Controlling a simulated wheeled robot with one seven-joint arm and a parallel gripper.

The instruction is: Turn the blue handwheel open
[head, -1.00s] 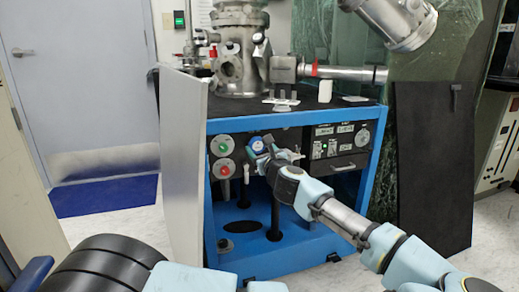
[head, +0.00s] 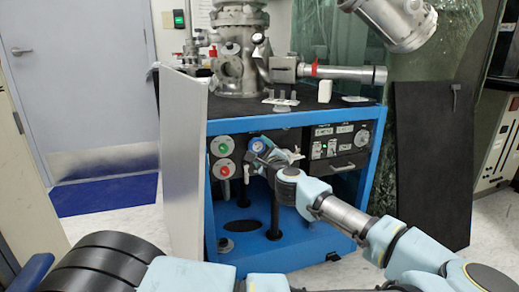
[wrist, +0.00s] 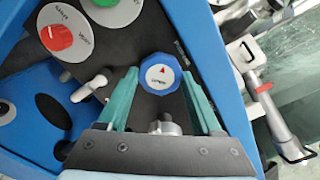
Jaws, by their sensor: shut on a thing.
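The blue handwheel (wrist: 161,75) is a lobed knob with a white face and a small red mark near its top. It sits on the dark front panel and is partly visible in the head view (head: 257,144). My gripper (wrist: 159,78) has its two teal fingers on the left and right sides of the wheel, shut on its rim. In the head view my gripper (head: 262,157) reaches the panel from the lower right and hides part of the wheel. The wheel's lower mounting is hidden.
A green knob (head: 222,146) and a red knob (head: 224,169) sit left of the wheel. A pale lever handle (wrist: 90,84) is close to my left finger. The blue frame (head: 300,120) surrounds the panel, and a white panel (head: 184,170) stands at its left.

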